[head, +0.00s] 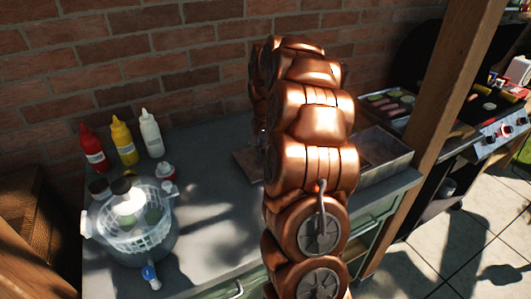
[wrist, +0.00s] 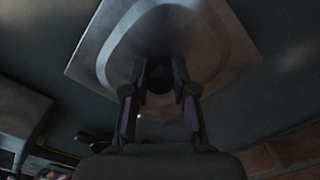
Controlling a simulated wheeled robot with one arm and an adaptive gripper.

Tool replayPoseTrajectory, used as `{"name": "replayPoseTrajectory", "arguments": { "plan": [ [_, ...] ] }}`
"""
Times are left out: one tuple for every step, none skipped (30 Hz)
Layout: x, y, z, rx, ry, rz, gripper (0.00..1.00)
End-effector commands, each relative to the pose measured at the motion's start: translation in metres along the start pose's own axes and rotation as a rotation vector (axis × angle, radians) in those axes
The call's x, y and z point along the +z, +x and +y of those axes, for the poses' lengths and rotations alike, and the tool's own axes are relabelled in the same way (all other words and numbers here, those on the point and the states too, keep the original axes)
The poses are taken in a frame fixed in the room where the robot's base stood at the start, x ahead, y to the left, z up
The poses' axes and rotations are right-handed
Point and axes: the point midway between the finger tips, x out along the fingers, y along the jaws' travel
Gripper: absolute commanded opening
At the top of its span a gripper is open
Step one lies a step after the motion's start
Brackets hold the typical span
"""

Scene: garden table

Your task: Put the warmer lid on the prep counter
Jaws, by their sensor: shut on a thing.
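The warmer lid (wrist: 215,45) is a grey metal, roughly square plate with a raised rounded middle. It fills the upper part of the wrist view. My gripper (wrist: 160,82) is shut on the dark knob at its centre. In the head view only a corner of the lid (head: 246,164) shows left of my arm, over the prep counter (head: 212,205). My arm hides the rest of it and my gripper there. I cannot tell whether the lid touches the counter or hangs just above it.
An open metal warmer (head: 392,165) stands at the counter's right end. Red, yellow and white bottles (head: 151,133) and a clear bowl with a basket (head: 130,235) stand at the left. A brick wall (head: 170,60) is behind, and a wooden post (head: 452,90) and grill (head: 480,128) are right.

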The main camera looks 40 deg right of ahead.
Motion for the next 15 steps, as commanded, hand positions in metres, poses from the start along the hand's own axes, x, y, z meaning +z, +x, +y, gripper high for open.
{"name": "replayPoseTrajectory", "arguments": {
  "plan": [
    [0.001, 0.004, 0.001, 0.003, 0.000, -0.005, 0.00],
    [0.002, 0.007, 0.001, 0.003, 0.000, -0.006, 0.00],
    [0.001, 0.009, 0.001, 0.003, 0.000, -0.005, 0.00],
    [0.001, 0.011, 0.001, 0.002, 0.000, -0.003, 0.00],
    [0.001, 0.011, 0.000, 0.001, 0.000, -0.002, 0.00],
    [0.000, 0.012, 0.000, 0.001, 0.000, -0.001, 0.00],
    [0.000, 0.012, 0.000, 0.000, 0.000, 0.000, 0.00],
    [0.000, 0.012, 0.000, 0.000, 0.001, 0.000, 0.00],
    [0.000, 0.012, 0.000, 0.000, 0.001, 0.000, 0.00],
    [0.000, 0.011, 0.000, 0.000, 0.001, 0.000, 0.00],
    [0.000, 0.012, 0.000, 0.000, 0.001, 0.000, 0.00],
    [0.000, 0.012, 0.000, 0.000, 0.001, 0.000, 0.00],
    [0.000, 0.013, 0.000, 0.000, 0.001, 0.000, 0.00],
    [0.000, 0.014, 0.000, 0.000, 0.001, 0.000, 0.00],
    [0.000, 0.015, 0.000, 0.000, 0.000, 0.000, 0.00]
  ]
}}
